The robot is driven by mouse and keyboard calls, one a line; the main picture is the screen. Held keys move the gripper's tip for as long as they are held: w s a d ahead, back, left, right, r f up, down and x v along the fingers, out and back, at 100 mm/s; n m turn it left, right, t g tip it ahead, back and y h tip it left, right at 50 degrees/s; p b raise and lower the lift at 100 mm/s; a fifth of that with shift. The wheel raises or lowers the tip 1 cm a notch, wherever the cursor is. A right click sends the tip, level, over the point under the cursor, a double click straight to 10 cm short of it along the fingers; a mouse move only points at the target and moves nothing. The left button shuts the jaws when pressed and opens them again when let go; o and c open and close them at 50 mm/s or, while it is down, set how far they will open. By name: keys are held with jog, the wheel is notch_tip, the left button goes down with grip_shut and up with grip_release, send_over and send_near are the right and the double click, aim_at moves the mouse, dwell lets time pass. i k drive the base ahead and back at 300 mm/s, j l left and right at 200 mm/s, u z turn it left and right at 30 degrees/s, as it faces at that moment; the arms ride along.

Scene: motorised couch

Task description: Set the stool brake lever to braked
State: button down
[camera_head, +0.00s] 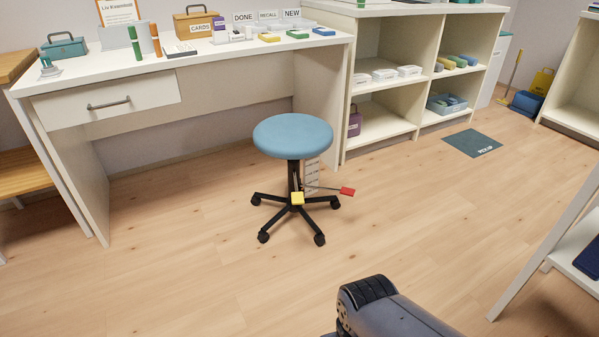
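A stool with a round blue seat (293,136) stands on the wooden floor in front of the white desk. It has a black column and a black base with several castors. A thin dark lever with a red tip (347,191) sticks out to the right, low on the column. A yellow block (297,198) sits at the hub of the base, and a pale marked plate (312,177) shows behind the lever. Which setting the lever is at cannot be read. Part of my arm shows at the bottom centre-right, well apart from the stool. My gripper cannot be made out.
The white desk (218,60) with a drawer stands behind the stool, carrying boxes, markers and cards. Open shelves (375,119) stand at the back right. A dark mat (473,143) lies on the floor. The floor before and right of the stool is clear. A white rack (551,245) is at right.

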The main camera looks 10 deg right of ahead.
aim_at(346, 191)
jog(key=i, duration=0.55)
jog(key=i+l, duration=0.15)
jog(key=i, duration=0.4)
